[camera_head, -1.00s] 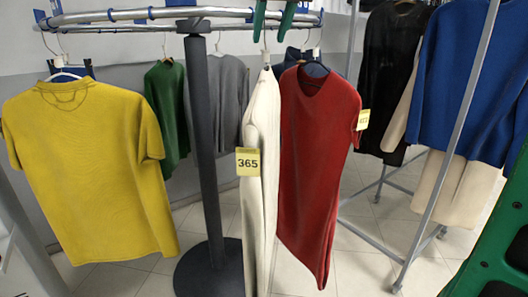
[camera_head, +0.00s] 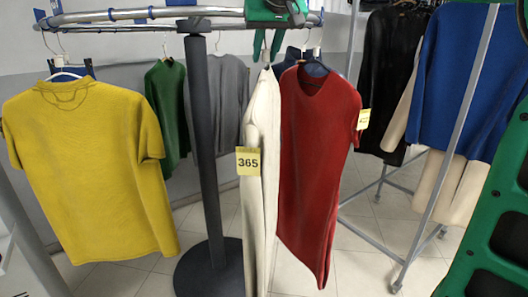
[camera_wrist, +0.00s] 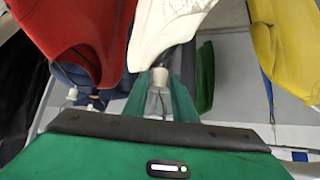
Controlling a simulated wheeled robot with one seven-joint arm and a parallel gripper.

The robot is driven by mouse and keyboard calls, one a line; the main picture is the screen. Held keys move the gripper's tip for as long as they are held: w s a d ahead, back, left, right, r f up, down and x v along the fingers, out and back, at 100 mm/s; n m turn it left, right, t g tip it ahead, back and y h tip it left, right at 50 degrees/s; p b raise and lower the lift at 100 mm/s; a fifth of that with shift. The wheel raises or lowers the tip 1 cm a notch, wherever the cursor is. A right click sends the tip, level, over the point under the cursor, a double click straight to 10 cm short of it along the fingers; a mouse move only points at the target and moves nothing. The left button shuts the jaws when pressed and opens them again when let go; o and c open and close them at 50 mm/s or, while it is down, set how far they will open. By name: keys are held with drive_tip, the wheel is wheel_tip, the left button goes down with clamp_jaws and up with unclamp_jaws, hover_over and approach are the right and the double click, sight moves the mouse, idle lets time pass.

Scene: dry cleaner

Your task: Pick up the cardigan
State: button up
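A cream long garment (camera_head: 262,185) hangs edge-on from the round rail, with a yellow tag (camera_head: 248,161) reading 365; it may be the cardigan, but its front is hidden. My green gripper (camera_head: 267,48) points down from above at its hanger, just over the shoulders. In the wrist view the two green fingers of my gripper (camera_wrist: 160,100) stand apart, one on each side of the pale hanger neck (camera_wrist: 160,77). A gap shows between fingers and hanger. The cream garment also shows in the wrist view (camera_wrist: 165,28).
A red dress (camera_head: 315,150) hangs close on the right, a yellow shirt (camera_head: 85,160) on the left. Green and grey tops hang behind. The rail (camera_head: 120,14) stands on a dark post (camera_head: 203,140). Right, a metal rack (camera_head: 455,125) holds blue and black garments.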

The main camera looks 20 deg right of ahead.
clamp_jaws()
drive_tip(key=shift+r, duration=1.85)
drive_tip(key=s+a, duration=0.1)
drive_tip(key=s, duration=1.7)
drive_tip(key=shift+a, duration=0.15)
